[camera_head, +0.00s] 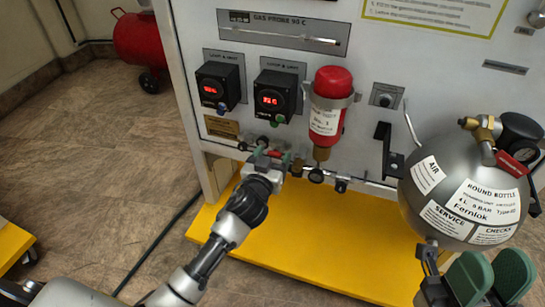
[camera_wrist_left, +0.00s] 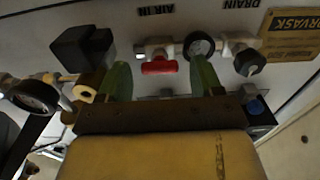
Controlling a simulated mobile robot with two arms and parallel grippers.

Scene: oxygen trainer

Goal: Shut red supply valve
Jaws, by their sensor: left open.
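The red valve handle (camera_wrist_left: 158,67) sits on a short pipe below the upside-down "AIR IN" label in the left wrist view. It lies roughly in line with the pipe. My left gripper (camera_wrist_left: 161,80) is open, its green fingers on either side of the handle with a gap to each; whether they reach its depth I cannot tell. In the head view my left gripper (camera_head: 268,156) is at the panel's lower edge and largely hides the valve. My right gripper (camera_head: 492,277) is open and empty at the lower right, below the round bottle.
The red cylinder (camera_head: 328,110) hangs above right. The silver round bottle (camera_head: 440,190) stands at right. Yellow base (camera_head: 300,255) lies below.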

